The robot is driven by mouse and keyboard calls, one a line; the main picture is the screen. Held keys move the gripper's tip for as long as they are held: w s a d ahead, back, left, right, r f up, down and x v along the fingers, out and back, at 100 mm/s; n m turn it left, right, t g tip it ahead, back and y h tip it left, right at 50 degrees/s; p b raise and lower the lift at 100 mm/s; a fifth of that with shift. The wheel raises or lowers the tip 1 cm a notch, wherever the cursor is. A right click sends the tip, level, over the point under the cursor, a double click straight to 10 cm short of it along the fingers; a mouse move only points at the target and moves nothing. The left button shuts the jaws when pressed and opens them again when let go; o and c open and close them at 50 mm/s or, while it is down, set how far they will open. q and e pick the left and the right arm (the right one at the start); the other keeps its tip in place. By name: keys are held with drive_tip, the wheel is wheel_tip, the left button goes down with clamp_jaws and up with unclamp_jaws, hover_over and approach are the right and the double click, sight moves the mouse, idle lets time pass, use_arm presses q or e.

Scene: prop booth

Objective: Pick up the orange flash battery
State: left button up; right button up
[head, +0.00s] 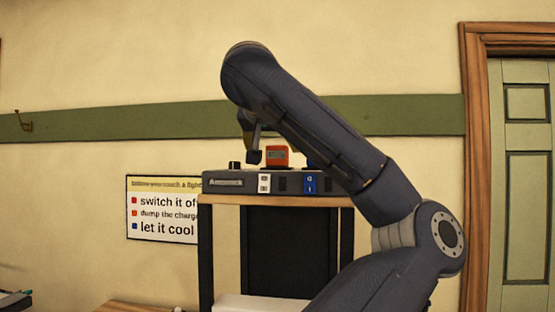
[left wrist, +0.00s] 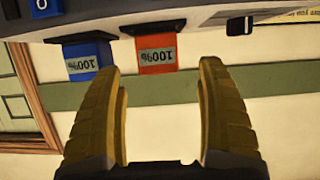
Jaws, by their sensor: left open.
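The orange flash battery (head: 277,156) sits upright on the dark charger (head: 235,186). In the left wrist view, which is upside down, the orange battery (left wrist: 156,55) shows a 100% label and lies between the lines of my two yellow fingers, just beyond their tips. My left gripper (left wrist: 160,72) is open with nothing between its fingers. My right gripper is not in view.
A blue battery (left wrist: 85,58), also labelled 100%, stands close beside the orange one; my arm mostly hides it in the head view. A black knob (head: 235,165) is at the charger's left end. The charger rests on a wooden-topped stand (head: 290,200). A sign (head: 160,208) hangs behind.

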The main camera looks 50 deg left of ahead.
sight(276, 147)
use_arm(q)
drive_tip(key=shift+x, duration=2.8)
drive_tip(key=shift+d+f, duration=0.1)
drive_tip(key=shift+c, duration=0.2)
drive_tip(key=c, duration=1.5)
